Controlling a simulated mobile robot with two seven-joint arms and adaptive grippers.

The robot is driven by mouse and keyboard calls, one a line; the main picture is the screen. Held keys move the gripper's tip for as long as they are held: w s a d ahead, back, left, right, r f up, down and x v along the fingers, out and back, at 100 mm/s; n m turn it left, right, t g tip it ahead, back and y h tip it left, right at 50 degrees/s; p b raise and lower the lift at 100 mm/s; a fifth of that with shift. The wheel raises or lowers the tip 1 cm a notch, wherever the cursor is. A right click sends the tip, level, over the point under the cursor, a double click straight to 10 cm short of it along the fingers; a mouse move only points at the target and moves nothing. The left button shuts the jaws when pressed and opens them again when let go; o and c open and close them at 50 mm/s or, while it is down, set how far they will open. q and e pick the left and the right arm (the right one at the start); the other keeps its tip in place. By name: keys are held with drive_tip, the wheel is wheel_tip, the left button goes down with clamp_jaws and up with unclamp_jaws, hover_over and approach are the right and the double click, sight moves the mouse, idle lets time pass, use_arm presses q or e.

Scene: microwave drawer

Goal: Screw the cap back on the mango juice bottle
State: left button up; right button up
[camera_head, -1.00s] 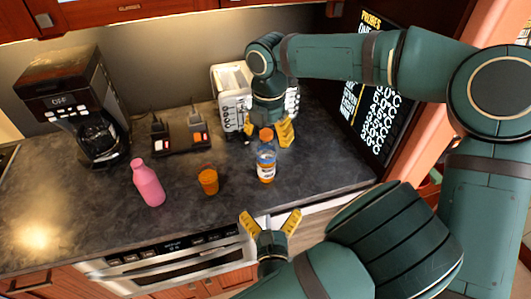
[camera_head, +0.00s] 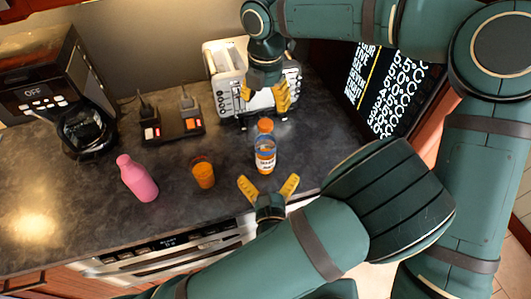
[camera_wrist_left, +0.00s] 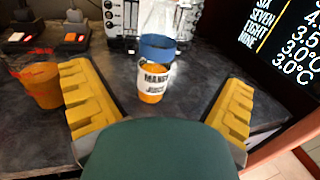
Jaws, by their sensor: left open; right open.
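The mango juice bottle (camera_head: 265,160) stands upright on the counter, clear with a label and orange juice low inside. An orange cap (camera_head: 265,126) shows at its top; I cannot tell whether it is tightened. My left gripper (camera_head: 268,182) is open, just in front of the bottle with its fingers spread towards it. In the left wrist view the bottle (camera_wrist_left: 155,47) stands ahead between the open fingers, apart from them; its top is out of frame. My right gripper (camera_head: 265,97) is open and empty, above and behind the bottle, apart from the cap.
A white toaster (camera_head: 222,62) stands behind the bottle. An orange cup (camera_head: 203,174) and a pink bottle (camera_head: 138,180) stand to its left. A coffee maker (camera_head: 70,110) and a black device (camera_head: 172,128) are at the back left. A dark text screen (camera_head: 385,75) is at right.

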sight(265, 135)
use_arm(q)
drive_tip(key=w, duration=1.3)
drive_tip(key=shift+w+a, duration=0.2)
drive_tip(key=shift+a, duration=0.15)
clamp_jaws()
use_arm(e)
drive_tip(key=n, duration=0.4)
drive_tip(key=shift+s+a, duration=0.1)
drive_tip(key=shift+s, duration=0.05)
drive_tip(key=n, duration=0.5)
drive_tip(key=shift+f, duration=4)
